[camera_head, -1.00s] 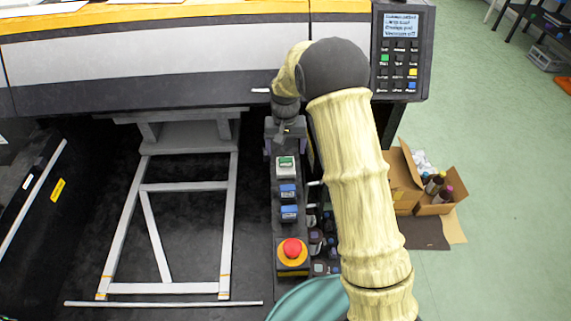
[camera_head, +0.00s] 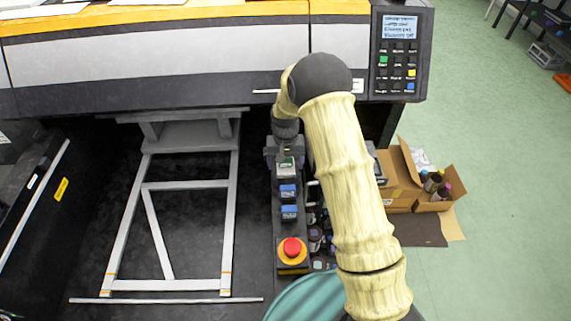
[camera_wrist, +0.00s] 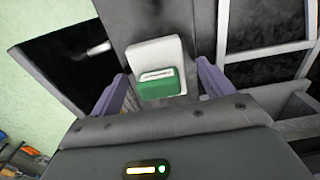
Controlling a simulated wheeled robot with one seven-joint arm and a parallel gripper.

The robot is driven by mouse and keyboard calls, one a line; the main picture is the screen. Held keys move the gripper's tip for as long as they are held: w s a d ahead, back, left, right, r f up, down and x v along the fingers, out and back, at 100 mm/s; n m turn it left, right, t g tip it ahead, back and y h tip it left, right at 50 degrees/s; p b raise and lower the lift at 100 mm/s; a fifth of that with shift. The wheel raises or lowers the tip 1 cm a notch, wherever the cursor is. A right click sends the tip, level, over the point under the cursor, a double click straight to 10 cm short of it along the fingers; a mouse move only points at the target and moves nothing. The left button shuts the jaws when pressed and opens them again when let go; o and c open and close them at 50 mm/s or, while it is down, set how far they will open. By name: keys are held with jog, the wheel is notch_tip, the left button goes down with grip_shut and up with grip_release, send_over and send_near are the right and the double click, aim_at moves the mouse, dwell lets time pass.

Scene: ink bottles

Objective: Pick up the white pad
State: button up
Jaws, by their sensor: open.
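The white pad (camera_head: 286,174), with a green block on its face, sits at the far end of the dark control strip. In the wrist view the white pad (camera_wrist: 152,50) shows its white upper part and the green block below. My gripper (camera_head: 284,153) is over the far end of the pad and hides part of it in the head view. In the wrist view my gripper (camera_wrist: 161,72) is open, with one purple finger on each side of the pad. I cannot tell whether the fingers touch it.
Two blue switches (camera_head: 288,202) and a red button on a yellow base (camera_head: 292,250) line the strip nearer me. Dark bottles (camera_head: 316,236) stand just right of it. A grey frame (camera_head: 229,220) lies left. A cardboard box (camera_head: 432,208) with bottles stands on the floor at right.

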aim_at(286, 160)
jog(key=shift+c, duration=0.4)
jog(key=c, duration=1)
notch_tip(286, 160, up, 10)
jog(key=shift+b, duration=1.2)
